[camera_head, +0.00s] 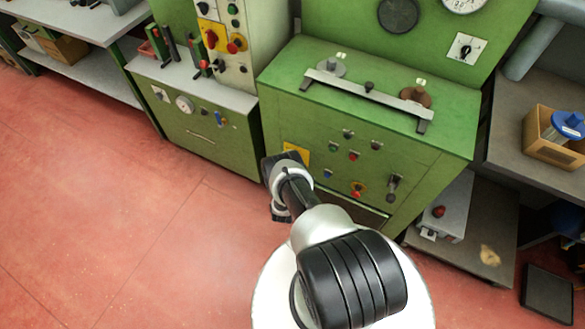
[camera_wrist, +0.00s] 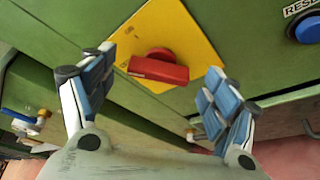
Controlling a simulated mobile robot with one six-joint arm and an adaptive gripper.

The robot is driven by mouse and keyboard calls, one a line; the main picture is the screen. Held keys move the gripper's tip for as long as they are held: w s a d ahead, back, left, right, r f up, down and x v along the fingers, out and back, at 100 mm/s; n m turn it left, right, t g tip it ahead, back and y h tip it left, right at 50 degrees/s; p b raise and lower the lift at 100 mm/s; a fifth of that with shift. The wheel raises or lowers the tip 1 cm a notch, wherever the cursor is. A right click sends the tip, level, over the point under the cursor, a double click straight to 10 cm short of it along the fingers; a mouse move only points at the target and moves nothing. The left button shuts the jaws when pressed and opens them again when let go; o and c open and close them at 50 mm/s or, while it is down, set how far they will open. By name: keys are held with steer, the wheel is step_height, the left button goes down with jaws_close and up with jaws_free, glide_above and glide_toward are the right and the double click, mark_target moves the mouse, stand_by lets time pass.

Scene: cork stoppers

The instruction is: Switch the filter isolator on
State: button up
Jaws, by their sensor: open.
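A red rotary handle (camera_wrist: 160,68) on a square yellow plate (camera_wrist: 185,28) is on the green cabinet front in the wrist view. No label on it can be read. The handle's bar lies nearly level in the picture, tilted slightly. My gripper (camera_wrist: 163,72) is open, with its blue-padded fingers either side of the handle and visible gaps to it. In the head view, the yellow plate (camera_head: 299,151) shows beyond my gripper (camera_head: 272,180), and the handle is hidden behind my arm.
A blue button (camera_wrist: 307,27) with a partly cut-off label is at upper right in the wrist view. Another yellow plate with a red switch (camera_head: 211,36) is on the left cabinet.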

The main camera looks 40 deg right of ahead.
steer(key=v, duration=1.1)
steer(key=shift+s+a, duration=0.2)
steer(key=shift+a, duration=0.1)
steer(key=shift+r, duration=0.15)
steer(key=shift+c, duration=0.4)
